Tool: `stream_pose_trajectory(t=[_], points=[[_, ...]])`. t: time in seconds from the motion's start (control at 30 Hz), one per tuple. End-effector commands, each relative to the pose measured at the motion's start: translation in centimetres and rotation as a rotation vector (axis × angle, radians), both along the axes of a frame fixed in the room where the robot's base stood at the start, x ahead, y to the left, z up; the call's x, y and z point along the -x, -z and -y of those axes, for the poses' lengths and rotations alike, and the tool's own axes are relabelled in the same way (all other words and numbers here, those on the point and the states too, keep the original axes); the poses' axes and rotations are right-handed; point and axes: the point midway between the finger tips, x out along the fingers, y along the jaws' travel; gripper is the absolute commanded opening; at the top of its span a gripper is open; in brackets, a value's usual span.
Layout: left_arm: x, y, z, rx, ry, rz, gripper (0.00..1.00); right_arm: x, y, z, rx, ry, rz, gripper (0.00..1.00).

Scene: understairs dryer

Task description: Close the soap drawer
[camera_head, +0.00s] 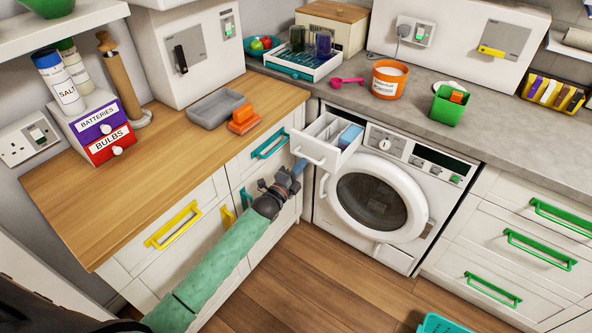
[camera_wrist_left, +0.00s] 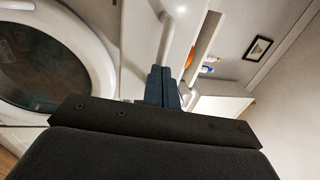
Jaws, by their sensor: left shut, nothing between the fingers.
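The soap drawer (camera_head: 323,140) is pulled out from the top left of the white washing machine (camera_head: 418,172). It has open compartments, one with a blue insert, and a white bar handle (camera_head: 307,156) on its front. My left gripper (camera_head: 300,163) is shut and empty, just below and in front of the drawer's handle; I cannot tell if it touches. In the left wrist view the shut fingers (camera_wrist_left: 163,88) point up beside a white bar, which looks like the drawer handle (camera_wrist_left: 168,40). My right gripper is not in view.
The round door (camera_head: 375,200) of the machine is shut, right of my left gripper. White cabinets with a teal handle (camera_head: 269,146) and a yellow handle (camera_head: 173,225) stand to the left. An orange tub (camera_head: 388,80) and a pink scoop (camera_head: 345,81) sit on the grey counter above.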

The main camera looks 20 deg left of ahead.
Motion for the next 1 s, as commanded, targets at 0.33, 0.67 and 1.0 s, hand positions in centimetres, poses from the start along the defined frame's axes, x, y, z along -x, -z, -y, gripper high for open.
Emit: stream_pose_trajectory(t=[0.33, 0.67, 1.0], points=[[-0.1, 0.0, 0.0, 0.0, 0.0, 0.0, 0.0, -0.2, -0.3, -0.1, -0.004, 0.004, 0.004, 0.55], [-2.3, 0.1, 0.7, 0.0, 0.0, 0.002, 0.0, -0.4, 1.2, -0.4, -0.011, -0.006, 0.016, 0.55], [-9.8, 0.4, 3.2, 0.0, 0.0, 0.002, 0.0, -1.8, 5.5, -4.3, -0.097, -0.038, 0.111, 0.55]])
